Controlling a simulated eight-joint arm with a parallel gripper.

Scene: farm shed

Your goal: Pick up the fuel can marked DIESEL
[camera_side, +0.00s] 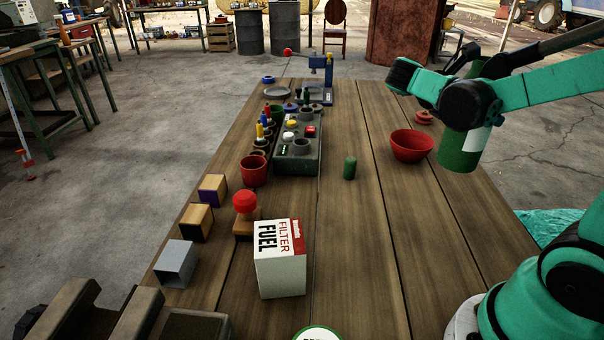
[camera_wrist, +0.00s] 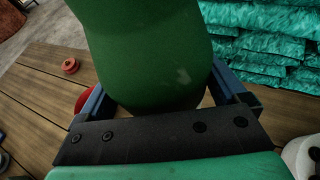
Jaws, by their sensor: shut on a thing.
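A green can (camera_side: 458,152) with a white patch shows at the right of the side view, below my dark and teal arm links. They cover much of it. In the wrist view the green can (camera_wrist: 150,50) fills the space between the blue fingers of my gripper (camera_wrist: 165,98), which is shut on it. No lettering on it can be read, so I cannot tell if it is marked DIESEL. I cannot tell whether its base touches the wooden table (camera_side: 365,270). My fingers are hidden in the side view.
A red bowl (camera_side: 411,147) stands just left of the can, with a small red item (camera_side: 424,117) behind. A small green cylinder (camera_side: 349,168), a fuel filter box (camera_side: 280,265) and a control box (camera_side: 297,155) stand further left. Teal wrapped material (camera_side: 548,228) lies beyond the table's right edge.

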